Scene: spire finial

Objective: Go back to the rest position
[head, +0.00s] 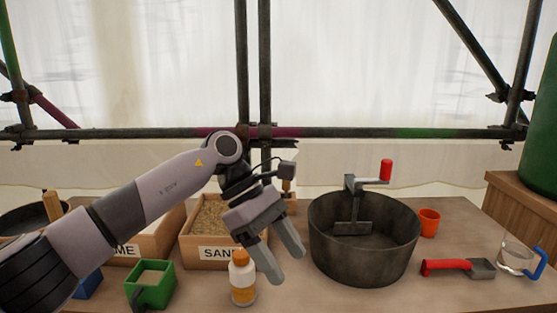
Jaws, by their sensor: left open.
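My left arm comes in from the left, and its gripper (286,268) hangs over the middle of the table, fingers pointing down. The fingers are apart with nothing between them, so it is open and empty. It is just right of an orange-and-white bottle (243,278) standing upright, and left of a large dark pot (362,262). It hides part of the sand box behind it. My right gripper is not in view.
The pot holds a stirrer with a red handle (386,169). A sand box (195,241), another box (150,244) and a green container (151,286) stand left.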

